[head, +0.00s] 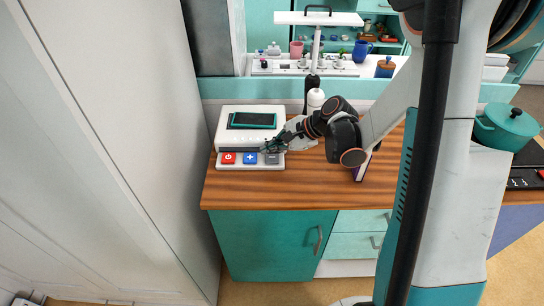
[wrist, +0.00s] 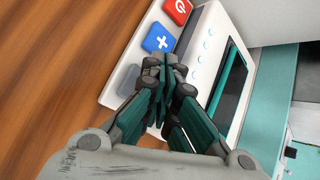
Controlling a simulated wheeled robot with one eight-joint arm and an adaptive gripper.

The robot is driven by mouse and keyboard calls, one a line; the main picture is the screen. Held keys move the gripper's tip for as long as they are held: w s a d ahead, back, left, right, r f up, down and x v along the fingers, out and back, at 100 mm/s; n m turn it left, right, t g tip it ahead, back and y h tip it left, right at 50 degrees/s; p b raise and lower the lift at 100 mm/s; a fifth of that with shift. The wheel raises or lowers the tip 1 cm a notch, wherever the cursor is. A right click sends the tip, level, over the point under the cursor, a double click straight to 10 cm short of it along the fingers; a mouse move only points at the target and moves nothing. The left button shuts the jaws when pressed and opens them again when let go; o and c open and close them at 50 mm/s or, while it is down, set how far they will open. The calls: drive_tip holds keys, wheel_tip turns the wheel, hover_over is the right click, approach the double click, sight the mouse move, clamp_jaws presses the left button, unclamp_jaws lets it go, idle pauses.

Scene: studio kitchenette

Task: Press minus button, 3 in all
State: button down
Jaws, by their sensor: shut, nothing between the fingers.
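A white device (head: 224,138) stands at the left of the wooden counter, with a dark screen (head: 252,120) on its raised back. Along its front are a red power button (head: 228,158), a blue plus button (head: 250,158) and a grey button (head: 273,159), whose mark I cannot read. My gripper (head: 267,149) is shut and empty, its tips low over the device by the grey button. In the wrist view, the fingertips (wrist: 164,66) cover part of the grey button (wrist: 131,78); the blue plus button (wrist: 160,39) shows just beyond. I cannot tell whether the tips touch it.
A tall pale panel (head: 140,120) rises close left of the device. The wooden counter (head: 260,193) is clear in front of it. A teal pot (head: 507,125) stands far right.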

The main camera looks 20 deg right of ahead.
sight(272, 159)
drive_tip(key=shift+r+p, duration=1.6)
drive_tip(key=shift+r, duration=0.85)
drive_tip(key=shift+f, duration=0.1)
